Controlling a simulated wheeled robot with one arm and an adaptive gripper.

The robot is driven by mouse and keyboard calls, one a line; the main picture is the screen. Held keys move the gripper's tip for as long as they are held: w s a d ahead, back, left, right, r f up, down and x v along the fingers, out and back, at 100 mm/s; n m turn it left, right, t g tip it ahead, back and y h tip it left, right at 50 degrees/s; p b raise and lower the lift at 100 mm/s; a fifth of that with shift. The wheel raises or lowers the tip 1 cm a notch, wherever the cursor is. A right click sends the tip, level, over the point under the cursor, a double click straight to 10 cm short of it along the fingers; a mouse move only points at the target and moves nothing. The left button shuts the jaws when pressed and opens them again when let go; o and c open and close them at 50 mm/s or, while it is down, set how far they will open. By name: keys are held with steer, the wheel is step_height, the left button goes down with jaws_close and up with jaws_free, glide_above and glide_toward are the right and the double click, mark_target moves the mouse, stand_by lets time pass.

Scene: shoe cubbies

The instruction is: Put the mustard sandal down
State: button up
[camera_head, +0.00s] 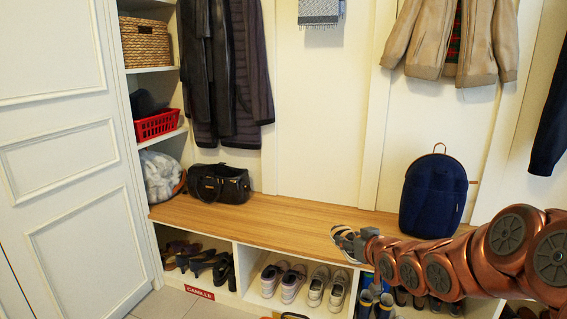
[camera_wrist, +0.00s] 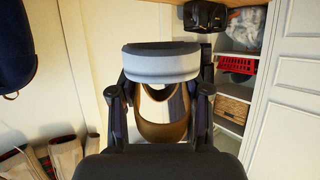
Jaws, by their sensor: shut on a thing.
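My gripper (camera_head: 364,241) is shut on the mustard sandal (camera_wrist: 158,128).
Cubbies under the bench hold dark shoes (camera_head: 205,262) above a red CAMILLE label (camera_head: 200,292), pale sneakers (camera_head: 292,283) and blue boots (camera_head: 366,302). A navy backpack (camera_head: 433,195) stands right on the bench, a black bag (camera_head: 219,184) left. The bench middle is clear.

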steer(key=shift+m+h, duration=0.5)
steer(key=shift+h, duration=0.1)
steer(key=r+p, duration=0.3)
steer(key=p, duration=0.1)
steer(key=w+r+p, duration=0.1)
steer(key=r+p, duration=0.2)
steer(key=p, duration=0.2)
steer(key=a+r+p, duration=0.1)
steer(key=r+p, duration=0.2)
steer(key=p, duration=0.2)
steer(key=shift+w+a+r, duration=0.1)
steer(key=shift+w+r, duration=0.05)
steer(key=shift+w, duration=0.05)
step_height(320, 180, up, 13)
steer(key=d+m+h+p, duration=0.1)
steer(key=m+h+p, duration=0.1)
steer(key=p, duration=1.8)
steer(key=shift+w+d+t, duration=0.4)
steer(key=shift+w, duration=0.05)
